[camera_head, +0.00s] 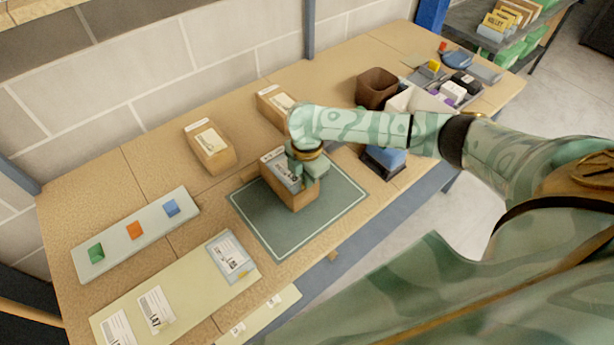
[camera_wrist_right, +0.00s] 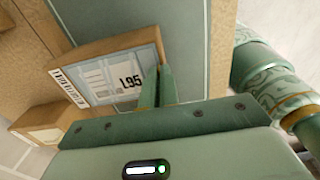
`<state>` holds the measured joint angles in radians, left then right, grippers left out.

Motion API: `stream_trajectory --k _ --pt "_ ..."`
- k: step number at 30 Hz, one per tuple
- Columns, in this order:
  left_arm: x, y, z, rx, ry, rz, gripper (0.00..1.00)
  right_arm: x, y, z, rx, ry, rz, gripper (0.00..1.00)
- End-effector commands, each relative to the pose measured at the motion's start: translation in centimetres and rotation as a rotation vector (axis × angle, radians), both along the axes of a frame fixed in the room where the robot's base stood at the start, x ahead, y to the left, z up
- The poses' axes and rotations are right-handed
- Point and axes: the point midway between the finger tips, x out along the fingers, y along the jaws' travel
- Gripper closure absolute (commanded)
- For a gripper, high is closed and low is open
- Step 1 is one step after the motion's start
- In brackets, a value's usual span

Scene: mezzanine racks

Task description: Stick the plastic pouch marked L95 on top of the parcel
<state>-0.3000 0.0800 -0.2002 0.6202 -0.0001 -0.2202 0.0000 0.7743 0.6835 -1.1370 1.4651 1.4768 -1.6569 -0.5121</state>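The parcel (camera_head: 294,198) is a brown box on a dark green mat (camera_head: 337,205). The plastic pouch marked L95 (camera_wrist_right: 115,77) lies over the parcel's top face, with a printed label and clear film; it also shows in the head view (camera_head: 281,167). My right gripper (camera_wrist_right: 160,84) is over the parcel with its fingers together at one edge of the pouch, apparently pinching it. In the head view my right gripper (camera_head: 303,172) hides part of the parcel's top. Whether the pouch lies fully flat cannot be told. My left gripper is in neither view.
Two other brown boxes (camera_head: 210,148) (camera_head: 271,104) stand behind. A pale board (camera_head: 190,290) with several labelled pouches lies front left, below a tray with coloured blocks (camera_head: 136,231). A brown bin (camera_head: 376,88) and a blue-topped item (camera_head: 384,160) stand to the right.

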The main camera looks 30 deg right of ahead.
Motion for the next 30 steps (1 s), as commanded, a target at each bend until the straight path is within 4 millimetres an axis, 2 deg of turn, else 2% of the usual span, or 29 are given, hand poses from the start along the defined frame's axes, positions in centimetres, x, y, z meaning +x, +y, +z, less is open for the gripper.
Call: stream_trajectory --k 9,10,12,13,29,30 --pt "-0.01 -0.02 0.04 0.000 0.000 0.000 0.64 -0.21 0.02 -0.27 -0.001 0.006 0.001 1.00" --pt "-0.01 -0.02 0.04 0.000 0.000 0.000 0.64 -0.22 0.02 -0.28 -0.001 0.006 0.001 0.95" --pt "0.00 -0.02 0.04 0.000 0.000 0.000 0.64 -0.20 0.02 -0.26 -0.001 0.006 0.001 0.75" --pt "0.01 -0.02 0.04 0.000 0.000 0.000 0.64 -0.19 0.02 -0.25 -0.001 0.005 0.000 0.72" --pt "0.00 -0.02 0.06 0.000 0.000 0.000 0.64 -0.07 0.00 -0.10 0.000 0.002 0.000 0.72" --pt "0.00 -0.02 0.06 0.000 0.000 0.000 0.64 -0.07 0.00 -0.10 0.000 0.002 0.000 0.61"
